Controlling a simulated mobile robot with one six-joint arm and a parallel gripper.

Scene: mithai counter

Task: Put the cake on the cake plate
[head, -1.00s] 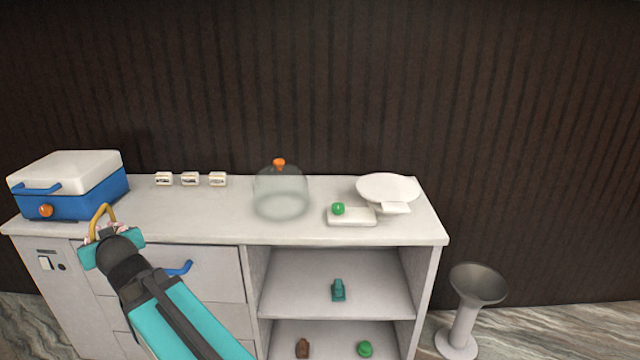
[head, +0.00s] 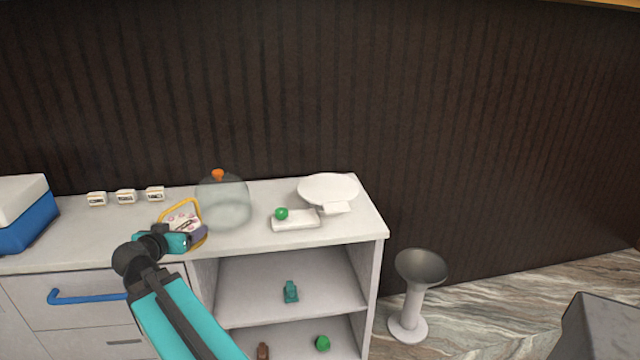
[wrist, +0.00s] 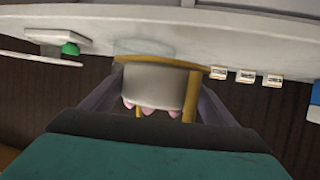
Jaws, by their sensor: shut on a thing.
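My gripper (head: 192,238) is shut on the cake (head: 181,220), above the counter's front left part. The cake is pale and round with pink dollops, and a yellow hoop shows around it. In the wrist view the cake (wrist: 153,84) sits between my fingers and appears inverted, with a yellow rim at its base. A clear dome (head: 223,203) with an orange knob stands just right of the cake on the counter. A white round plate (head: 328,187) with a small tab is at the counter's right end; I cannot tell for sure that it is the cake plate.
A white block with a green ball (head: 282,213) lies in front of the round plate. Several small labelled boxes (head: 126,196) stand at the back left, near a blue and white cooler (head: 25,213). A grey-topped pedestal (head: 420,268) stands on the floor right of the counter (head: 250,240).

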